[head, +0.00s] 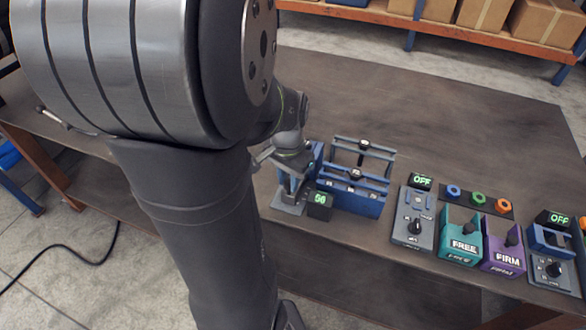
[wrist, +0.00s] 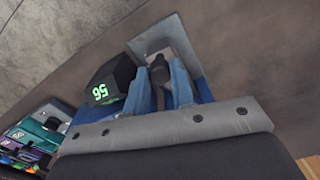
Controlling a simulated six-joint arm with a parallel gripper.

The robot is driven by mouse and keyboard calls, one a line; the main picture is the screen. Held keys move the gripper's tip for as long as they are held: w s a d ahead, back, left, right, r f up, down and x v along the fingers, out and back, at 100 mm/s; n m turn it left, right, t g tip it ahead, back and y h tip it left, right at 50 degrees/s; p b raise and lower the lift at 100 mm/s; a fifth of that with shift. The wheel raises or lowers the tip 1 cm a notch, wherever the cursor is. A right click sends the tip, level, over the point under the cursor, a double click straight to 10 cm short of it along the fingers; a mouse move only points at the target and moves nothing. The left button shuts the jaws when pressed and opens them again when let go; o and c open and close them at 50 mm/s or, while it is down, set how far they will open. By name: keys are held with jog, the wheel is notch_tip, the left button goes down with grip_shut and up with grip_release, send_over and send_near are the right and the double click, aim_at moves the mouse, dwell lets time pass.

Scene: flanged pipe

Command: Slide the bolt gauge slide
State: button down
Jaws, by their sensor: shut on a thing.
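The bolt gauge seems to be the small device on a grey base plate (head: 288,209) at the table's front, with a black display box (head: 320,202) showing green digits. The display (wrist: 106,85) and the grey plate (wrist: 172,45) also show in the wrist view. My gripper (wrist: 164,85) has its blue finger pads on either side of a dark knob (wrist: 158,68) and is shut on it. The knob stands over the plate; I take it for the slide's handle. In the head view my gripper (head: 291,177) is small and partly hidden, and its fingertips are unclear.
A blue rack with rails (head: 355,200) stands just right of the gauge. Further right are a grey switch box (head: 414,220) reading OFF, a teal FREE box (head: 460,240), a purple FIRM box (head: 504,254) and another OFF unit (head: 555,255). The table behind is clear.

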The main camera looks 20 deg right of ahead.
jog(key=shift+s+a, duration=0.15)
jog(key=c, duration=1.2)
grip_release()
jog(key=shift+r, duration=0.5)
notch_tip(320, 180, up, 16)
jog(key=shift+r, duration=0.25)
